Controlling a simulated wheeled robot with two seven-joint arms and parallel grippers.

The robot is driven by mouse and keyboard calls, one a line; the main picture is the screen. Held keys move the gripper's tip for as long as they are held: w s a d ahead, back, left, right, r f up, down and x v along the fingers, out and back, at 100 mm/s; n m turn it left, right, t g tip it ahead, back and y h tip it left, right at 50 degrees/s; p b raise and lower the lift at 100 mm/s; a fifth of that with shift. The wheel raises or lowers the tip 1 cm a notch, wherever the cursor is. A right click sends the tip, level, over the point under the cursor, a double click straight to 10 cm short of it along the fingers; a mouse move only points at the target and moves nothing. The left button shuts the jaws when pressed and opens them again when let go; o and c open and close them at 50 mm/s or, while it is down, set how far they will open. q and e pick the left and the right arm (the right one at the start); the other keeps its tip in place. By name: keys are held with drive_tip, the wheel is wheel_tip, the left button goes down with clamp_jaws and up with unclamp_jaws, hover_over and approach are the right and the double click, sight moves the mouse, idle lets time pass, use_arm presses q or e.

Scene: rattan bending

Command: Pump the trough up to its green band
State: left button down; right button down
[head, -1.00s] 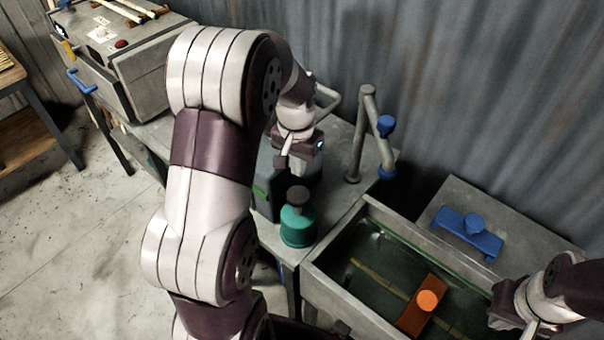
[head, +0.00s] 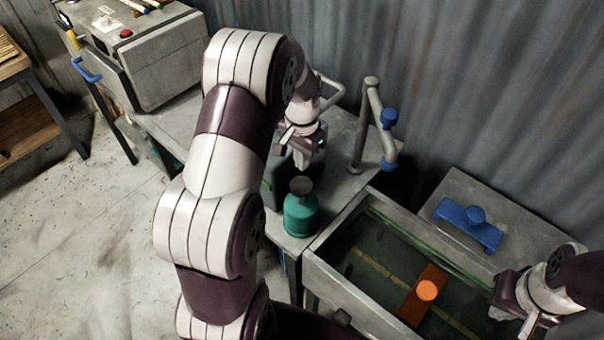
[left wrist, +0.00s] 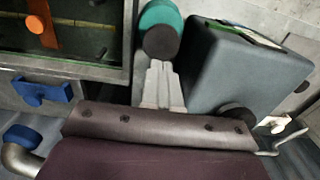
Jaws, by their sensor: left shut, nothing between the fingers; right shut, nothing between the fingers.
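The trough (head: 352,305) is a grey open tank at the lower middle right of the head view, holding dark greenish water. A green band (head: 430,253) runs along its far inner wall; the water level against it is hard to read. A teal bottle-like pump (head: 301,217) with a dark round top (head: 301,186) stands at the trough's left; it also shows in the left wrist view (left wrist: 160,15). My left gripper (head: 301,166) is shut and empty, just behind the dark top, with its fingertips (left wrist: 160,68) close to it. My right gripper (head: 500,312) is shut at the trough's right end.
An orange-knobbed holder (head: 425,292) and a cane (head: 375,265) lie in the trough. A grey pipe (head: 360,130) with blue fittings stands behind the pump. A grey box (left wrist: 245,70) is beside my left gripper.

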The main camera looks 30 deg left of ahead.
sight(302, 186)
use_arm(q)
wheel_tip(302, 186, down, 7)
drive_tip(key=shift+p, duration=1.25)
drive_tip(key=shift+f, duration=0.1)
wheel_tip(302, 186, down, 6)
drive_tip(key=b, duration=0.4)
drive_tip(key=shift+b, duration=0.4)
drive_tip(key=shift+s+r, duration=0.2)
drive_tip(key=shift+s, duration=0.1)
drive_tip(key=shift+w, duration=0.1)
